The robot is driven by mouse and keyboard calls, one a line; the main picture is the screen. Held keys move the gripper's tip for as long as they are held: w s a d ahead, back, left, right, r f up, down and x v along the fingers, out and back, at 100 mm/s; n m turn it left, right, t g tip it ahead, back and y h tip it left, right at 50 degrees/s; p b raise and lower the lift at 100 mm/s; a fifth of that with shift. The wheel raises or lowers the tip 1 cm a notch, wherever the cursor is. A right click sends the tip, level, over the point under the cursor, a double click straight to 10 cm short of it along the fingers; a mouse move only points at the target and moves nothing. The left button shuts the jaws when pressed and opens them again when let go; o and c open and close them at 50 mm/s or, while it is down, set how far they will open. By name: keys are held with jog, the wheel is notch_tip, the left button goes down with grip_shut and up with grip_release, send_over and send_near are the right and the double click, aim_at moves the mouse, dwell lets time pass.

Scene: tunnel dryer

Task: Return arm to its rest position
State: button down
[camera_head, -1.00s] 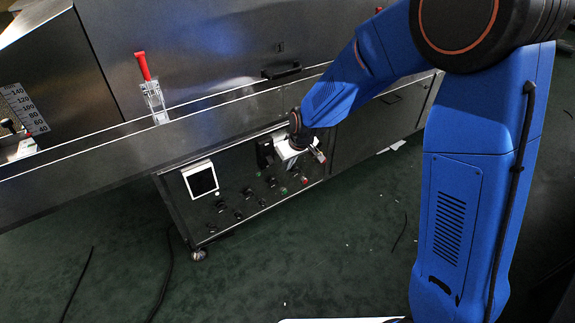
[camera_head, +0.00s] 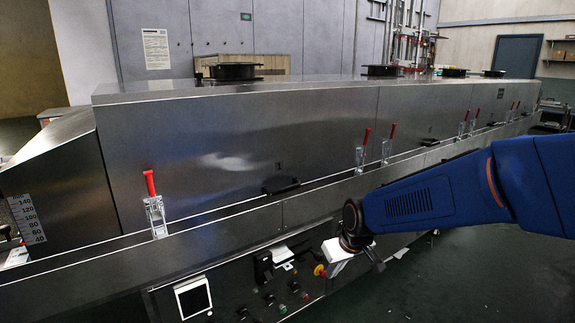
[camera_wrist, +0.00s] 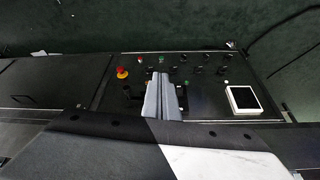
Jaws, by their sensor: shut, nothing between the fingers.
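My blue arm reaches in from the right in the head view, with my gripper (camera_head: 336,268) at its end. The gripper hangs in front of the dryer's lower control panel (camera_head: 236,286), close to the red and yellow emergency stop (camera_head: 319,270). In the wrist view the grey fingers of my gripper (camera_wrist: 160,78) are together with nothing between them. They overlap the panel's middle in that view, and part of the panel is hidden behind them. I cannot tell the exact gap between fingers and panel.
The long steel tunnel dryer (camera_head: 235,140) fills the middle. Red-handled clamps (camera_head: 155,205) and black handles (camera_head: 281,186) stick out along its side. A small white-framed screen (camera_head: 193,297) is on the panel. Dark green floor (camera_head: 470,270) lies free at lower right.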

jog(key=s+d+r+m, duration=0.1)
jog(key=s+d+r, duration=0.1)
jog(key=s+d, duration=0.3)
jog(key=s+d+r+m+h, duration=0.1)
jog(key=s+d, duration=0.4)
jog(key=s, duration=0.7)
jog(key=s+d+r+m+h, duration=0.1)
jog(key=s+d+r, duration=0.3)
jog(key=s, duration=0.5)
jog(key=shift+d+r+m+t, duration=0.3)
jog(key=shift+d+m, duration=0.5)
jog(key=shift+d, duration=0.25)
